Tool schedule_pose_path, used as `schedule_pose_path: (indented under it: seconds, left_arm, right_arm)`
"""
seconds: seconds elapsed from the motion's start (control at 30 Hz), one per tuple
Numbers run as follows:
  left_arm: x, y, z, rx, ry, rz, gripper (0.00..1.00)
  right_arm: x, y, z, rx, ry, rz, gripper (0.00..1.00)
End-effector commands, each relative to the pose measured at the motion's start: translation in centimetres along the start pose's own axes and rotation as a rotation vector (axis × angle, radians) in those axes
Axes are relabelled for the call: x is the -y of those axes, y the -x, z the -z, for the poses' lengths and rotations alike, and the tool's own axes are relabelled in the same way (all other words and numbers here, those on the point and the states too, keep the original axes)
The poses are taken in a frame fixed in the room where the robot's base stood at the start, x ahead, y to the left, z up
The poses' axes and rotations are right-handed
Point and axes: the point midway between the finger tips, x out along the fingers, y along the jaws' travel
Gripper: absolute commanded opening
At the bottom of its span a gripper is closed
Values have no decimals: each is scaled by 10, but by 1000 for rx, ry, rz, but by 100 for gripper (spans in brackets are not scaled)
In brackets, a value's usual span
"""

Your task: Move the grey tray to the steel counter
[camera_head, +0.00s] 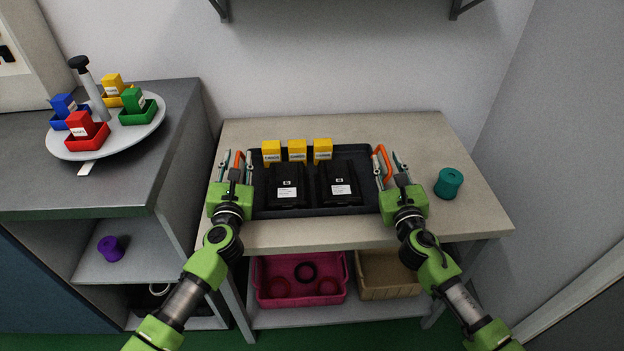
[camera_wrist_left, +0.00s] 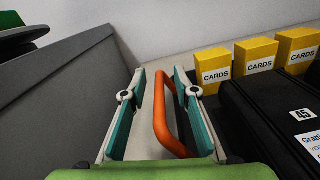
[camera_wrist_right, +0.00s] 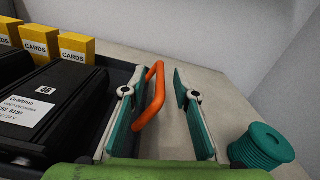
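The dark grey tray (camera_head: 312,210) lies on the beige-topped table and carries two black boxes (camera_head: 287,185) and three yellow card boxes (camera_head: 297,150). It has an orange handle at each end. My left gripper (camera_head: 236,165) is open, with the left orange handle (camera_wrist_left: 165,115) between its fingers, nearer the right finger. My right gripper (camera_head: 391,165) is open, with the right orange handle (camera_wrist_right: 152,97) between its fingers, close to the left finger. The steel counter (camera_head: 150,185) stands to the left, its top higher than the table.
A round turntable (camera_head: 110,142) with several coloured bins occupies the counter's back part; the counter's front is clear. A teal spool (camera_head: 448,183) stands right of my right gripper. A pink crate (camera_head: 300,298) and a tan crate (camera_head: 385,292) sit below the beige table (camera_head: 340,237).

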Motion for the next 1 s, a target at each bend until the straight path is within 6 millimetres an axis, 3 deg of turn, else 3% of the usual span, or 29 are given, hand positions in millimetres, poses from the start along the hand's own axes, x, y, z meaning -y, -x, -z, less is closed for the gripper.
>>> schedule_pose_path:
  seconds: [0.1, 0.2, 0.23, 0.6, 1.0]
  left_arm:
    - [0, 0, 0, 0, 0, 0, 28]
    - [0, 0, 0, 0, 0, 0, 2]
    - [0, 0, 0, 0, 0, 0, 0]
    - [-2, 0, 0, -1, 0, -4, 0]
    - [-6, -1, -15, 6, -1, -8, 0]
  right_arm:
    - [0, 0, 0, 0, 0, 0, 28]
    - [0, 0, 0, 0, 0, 0, 2]
    - [0, 0, 0, 1, 0, 0, 0]
    - [0, 1, 0, 0, 4, 0, 0]
    - [4, 0, -14, 6, 5, 1, 0]
